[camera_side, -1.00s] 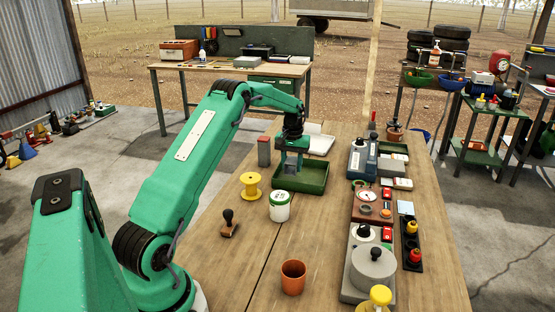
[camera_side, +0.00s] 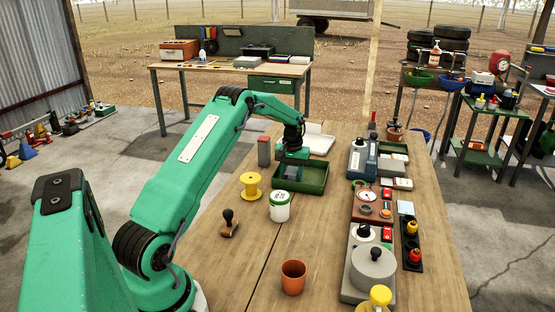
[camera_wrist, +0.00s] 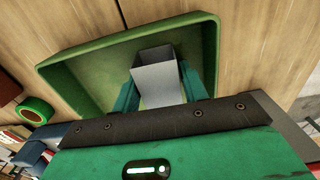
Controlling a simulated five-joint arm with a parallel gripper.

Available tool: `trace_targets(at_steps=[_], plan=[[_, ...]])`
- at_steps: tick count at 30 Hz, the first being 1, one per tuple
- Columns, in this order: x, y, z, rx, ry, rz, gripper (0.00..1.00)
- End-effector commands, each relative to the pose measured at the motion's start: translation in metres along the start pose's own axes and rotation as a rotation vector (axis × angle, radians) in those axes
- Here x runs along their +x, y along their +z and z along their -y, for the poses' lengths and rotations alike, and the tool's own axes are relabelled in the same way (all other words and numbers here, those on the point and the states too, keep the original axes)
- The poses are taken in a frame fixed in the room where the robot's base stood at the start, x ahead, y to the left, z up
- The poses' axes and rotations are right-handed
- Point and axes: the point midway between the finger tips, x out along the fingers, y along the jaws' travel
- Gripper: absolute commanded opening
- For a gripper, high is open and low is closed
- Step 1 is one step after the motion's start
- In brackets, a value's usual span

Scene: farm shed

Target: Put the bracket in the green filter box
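The green filter box (camera_side: 300,188) is an open, shallow tray on the wooden table in the side view. It also shows in the wrist view (camera_wrist: 85,72). My gripper (camera_side: 291,168) points down into the left part of the box. In the wrist view my gripper (camera_wrist: 159,88) has its two teal fingers against either side of the grey bracket (camera_wrist: 157,78). The bracket stands out between the fingers, over the box floor. Whether its lower end touches the floor is hidden.
A grey-red block (camera_side: 264,152) stands just left of the box, with a white tray (camera_side: 320,145) behind it. Instruments (camera_side: 372,205) line the right side.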

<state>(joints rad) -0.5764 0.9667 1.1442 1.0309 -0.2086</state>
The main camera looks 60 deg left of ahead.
Motion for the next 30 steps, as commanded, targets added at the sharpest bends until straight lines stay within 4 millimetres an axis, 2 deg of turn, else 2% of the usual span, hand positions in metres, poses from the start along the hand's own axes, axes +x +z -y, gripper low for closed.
trace_targets(at_steps=[1, 2, 11, 17, 23, 30], plan=[[0.0, 0.0, 0.0, 0.0, 0.0, 0.0, 0.54], [0.0, 0.0, 0.0, 0.0, 0.0, 0.0, 0.6], [-0.001, 0.0, 0.0, 0.0, 0.0, 0.0, 0.6], [-0.008, 0.0, 0.0, 0.0, 0.0, -0.001, 0.6], [-0.029, -0.001, 0.0, 0.0, 0.001, -0.003, 0.6], [-0.067, -0.001, 0.0, 0.0, 0.001, -0.004, 0.6]])
